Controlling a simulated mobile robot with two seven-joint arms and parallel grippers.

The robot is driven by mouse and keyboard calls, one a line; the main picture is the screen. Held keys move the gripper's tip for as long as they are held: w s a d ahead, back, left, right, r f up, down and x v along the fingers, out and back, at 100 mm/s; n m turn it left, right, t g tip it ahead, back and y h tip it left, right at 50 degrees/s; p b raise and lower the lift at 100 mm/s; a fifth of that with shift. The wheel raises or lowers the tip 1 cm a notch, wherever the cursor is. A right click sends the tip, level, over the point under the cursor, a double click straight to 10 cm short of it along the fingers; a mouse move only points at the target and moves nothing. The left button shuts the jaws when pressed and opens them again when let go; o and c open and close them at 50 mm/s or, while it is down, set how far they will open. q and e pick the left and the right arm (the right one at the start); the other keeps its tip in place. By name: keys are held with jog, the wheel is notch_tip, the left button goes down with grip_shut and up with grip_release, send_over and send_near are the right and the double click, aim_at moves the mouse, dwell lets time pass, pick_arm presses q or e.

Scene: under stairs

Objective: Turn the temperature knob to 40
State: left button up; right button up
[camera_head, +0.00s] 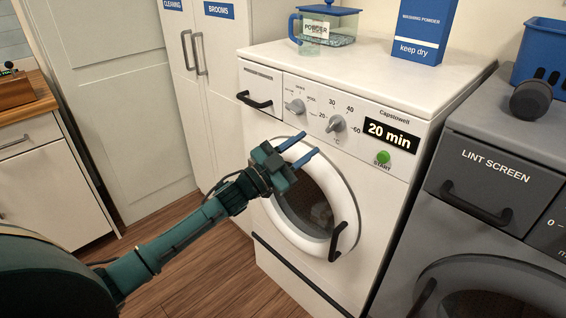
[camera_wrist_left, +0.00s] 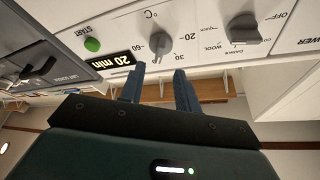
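The temperature knob (camera_head: 336,124) is a grey knob on the white washing machine's front panel, with marks 20, 30, 40 and 60 around it and °C below. I cannot read surely which mark it points to. In the left wrist view, upside down, the knob (camera_wrist_left: 160,43) shows just beyond my fingertips. My left gripper (camera_head: 309,145) is open and empty, its two blue fingers apart, below and left of the knob in the head view. In the left wrist view the gripper (camera_wrist_left: 159,74) has the knob lined up between its fingers, not touching as far as I see.
A second grey knob (camera_head: 295,106) sits left on the panel. The 20 min display (camera_head: 391,135) and green START button (camera_head: 383,157) are to the right. Below is the round door (camera_head: 338,243) with a black handle. A grey dryer (camera_head: 498,174) stands at right.

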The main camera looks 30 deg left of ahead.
pick_arm(q)
jog(key=v, duration=0.6)
jog(key=shift+s+b, duration=0.25)
jog(key=shift+b, duration=0.05)
pick_arm(e)
jog(key=shift+w, duration=0.15)
pick_arm(q)
jog(key=shift+a+f, duration=0.1)
